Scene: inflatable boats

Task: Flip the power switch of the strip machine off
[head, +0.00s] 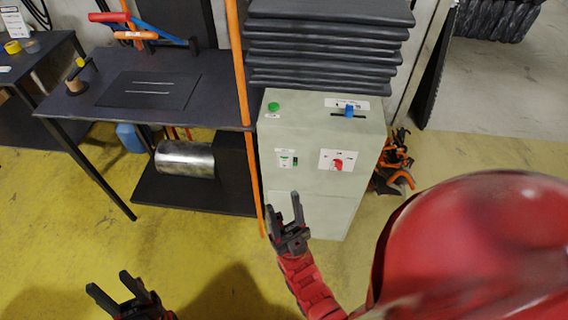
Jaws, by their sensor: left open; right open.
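The strip machine (309,217) is a pale grey-green cabinet in the middle of the head view. Its front carries a white plate with a red switch (337,165), and left of it a smaller plate with a green and dark switch (287,159). I cannot read which is the power switch or its position. On top are a green button (273,106) and a blue slider knob (349,111). My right gripper (283,203) is open and empty, in front of the cabinet's lower left, below the switches. My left gripper (108,281) is open and empty over the floor at lower left.
A dark table (213,85) stands left of the machine, with a metal roll (185,158) beneath it. An orange pole (239,65) stands between table and machine. Stacked black sheets (330,40) are behind it. Orange clamps (399,165) are to its right. Yellow floor in front is clear.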

